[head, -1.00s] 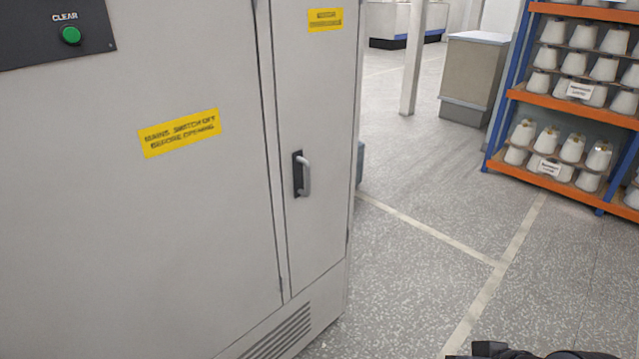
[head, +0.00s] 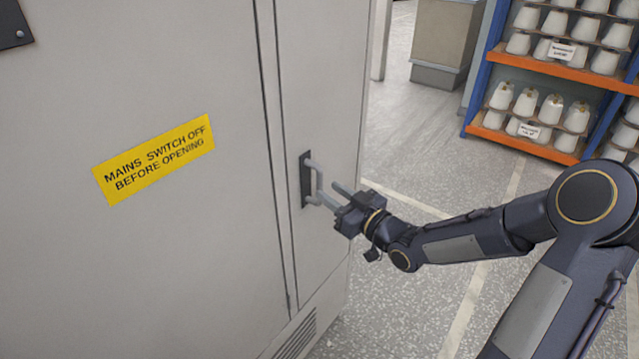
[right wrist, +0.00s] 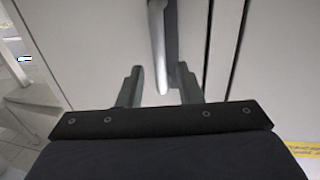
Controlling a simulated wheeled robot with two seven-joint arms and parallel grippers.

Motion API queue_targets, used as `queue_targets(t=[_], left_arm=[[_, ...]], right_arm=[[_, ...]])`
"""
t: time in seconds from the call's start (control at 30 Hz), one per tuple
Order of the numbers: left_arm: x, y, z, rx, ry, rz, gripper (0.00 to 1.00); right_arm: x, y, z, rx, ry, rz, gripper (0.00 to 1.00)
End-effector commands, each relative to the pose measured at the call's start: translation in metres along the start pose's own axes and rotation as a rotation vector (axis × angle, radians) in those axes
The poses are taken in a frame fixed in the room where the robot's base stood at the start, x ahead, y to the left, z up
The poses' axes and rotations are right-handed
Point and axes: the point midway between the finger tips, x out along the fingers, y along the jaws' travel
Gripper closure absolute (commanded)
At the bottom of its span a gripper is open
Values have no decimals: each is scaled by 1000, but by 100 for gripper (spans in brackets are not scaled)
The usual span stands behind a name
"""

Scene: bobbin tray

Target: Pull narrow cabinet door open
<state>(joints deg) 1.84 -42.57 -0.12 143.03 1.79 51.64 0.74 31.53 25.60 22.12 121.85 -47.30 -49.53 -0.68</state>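The narrow cabinet door (head: 322,80) is a tall grey panel at the right of the cabinet front, and it looks closed. Its handle (head: 313,178) is a grey upright bar on a dark plate. My right gripper (head: 324,192) is at the handle, its fingers pointing at the door. In the right wrist view the two fingers (right wrist: 158,88) are apart, with the handle bar (right wrist: 158,45) reaching down between them. I see a gap on each side of the bar, and I cannot tell whether a finger touches it. My left gripper is not in view.
The wide cabinet panel (head: 150,250) with a yellow warning label (head: 155,158) fills the left. An orange and blue rack (head: 545,150) of white bobbins stands at the back right. Speckled floor (head: 430,180) lies open between the cabinet and the rack.

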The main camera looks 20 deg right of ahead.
Motion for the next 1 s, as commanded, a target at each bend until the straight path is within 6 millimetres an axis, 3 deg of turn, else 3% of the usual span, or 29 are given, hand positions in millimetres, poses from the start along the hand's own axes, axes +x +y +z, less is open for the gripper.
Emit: queue_targets(t=[0.1,0.3,0.63,0.9,1.0], left_arm=[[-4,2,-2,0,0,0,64],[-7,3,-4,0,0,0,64],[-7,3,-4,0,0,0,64],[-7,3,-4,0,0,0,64],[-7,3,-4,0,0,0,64]], right_arm=[[21,-1,-2,1,1,-3,68],[44,0,-1,0,-1,-1,68],[49,0,0,0,-2,1,68],[49,0,0,0,-2,1,100],[49,0,0,0,-2,1,100]])
